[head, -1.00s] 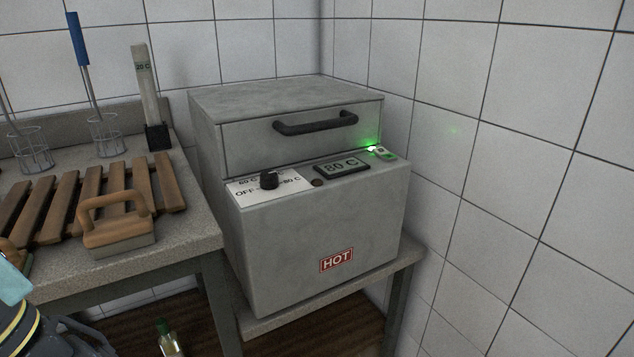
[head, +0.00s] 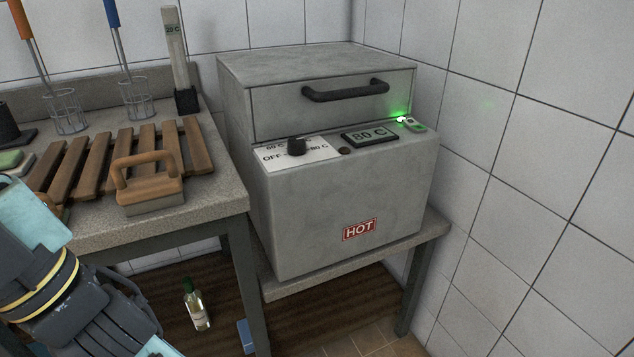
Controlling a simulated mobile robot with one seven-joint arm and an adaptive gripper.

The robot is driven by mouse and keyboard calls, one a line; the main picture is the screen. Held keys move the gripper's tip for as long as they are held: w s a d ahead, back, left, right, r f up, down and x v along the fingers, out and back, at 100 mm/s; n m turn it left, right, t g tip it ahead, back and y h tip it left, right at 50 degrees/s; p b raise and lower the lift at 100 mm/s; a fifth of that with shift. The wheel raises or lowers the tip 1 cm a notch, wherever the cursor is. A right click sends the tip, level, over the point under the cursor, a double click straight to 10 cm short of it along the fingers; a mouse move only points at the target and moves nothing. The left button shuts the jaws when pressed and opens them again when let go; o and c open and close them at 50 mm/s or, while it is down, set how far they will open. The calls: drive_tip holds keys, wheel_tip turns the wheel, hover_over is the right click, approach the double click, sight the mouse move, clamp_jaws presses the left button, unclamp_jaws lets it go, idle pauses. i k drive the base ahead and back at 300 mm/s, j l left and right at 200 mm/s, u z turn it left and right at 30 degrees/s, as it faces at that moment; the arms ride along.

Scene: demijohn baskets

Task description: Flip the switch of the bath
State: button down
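The bath (head: 340,215) is a grey box with a dark handle (head: 346,91) on its upper part and a red HOT label on its front. Its sloped panel has a black knob (head: 296,146) on a white OFF/60 C/80 C plate and a display (head: 370,135) reading 80 C. A small switch (head: 416,125) sits at the panel's right end, beside a glowing green light (head: 401,119). Part of my arm shows at the lower left, well away from the bath. My gripper's fingers are not in view.
The bath stands on a low grey stand (head: 437,228) against tiled walls. A bench (head: 225,207) to its left holds a wooden rack (head: 90,165), a wooden-handled block (head: 150,185), wire baskets and a thermometer (head: 178,50). A bottle (head: 196,305) stands below.

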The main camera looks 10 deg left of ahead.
sight(410, 123)
drive_tip(key=i+l+z, duration=0.1)
drive_tip(key=z, duration=0.25)
drive_tip(key=i+l+z, duration=0.1)
drive_tip(key=z, duration=0.25)
drive_tip(key=i+z, duration=0.35)
drive_tip(key=k, duration=0.1)
